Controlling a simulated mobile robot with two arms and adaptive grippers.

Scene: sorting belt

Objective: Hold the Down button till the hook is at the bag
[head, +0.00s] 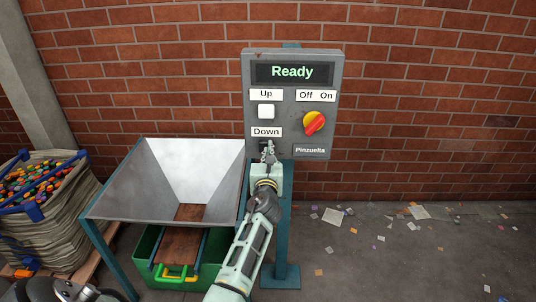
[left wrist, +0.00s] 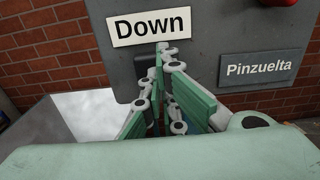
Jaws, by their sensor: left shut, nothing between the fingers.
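The grey control box (head: 292,88) stands on a teal post, and its screen reads "Ready". The Down label (head: 267,132) is on its lower left. My left gripper (head: 268,149) is shut and empty, with its fingertips just under that label, at the Down button. It also shows in the left wrist view (left wrist: 163,52) below the Down label (left wrist: 149,26). The fingers mostly hide the button; I cannot tell whether it is pressed in. The big bag (head: 45,205), full of coloured pieces with blue straps, stands at the far left. No hook can be made out. My right gripper is not in view.
A white Up button (head: 266,111) and a red and yellow switch (head: 314,123) are on the box. A metal hopper (head: 120,190) stands left of the post, over a green crate (head: 215,275). Scraps litter the floor at right. A brick wall is behind.

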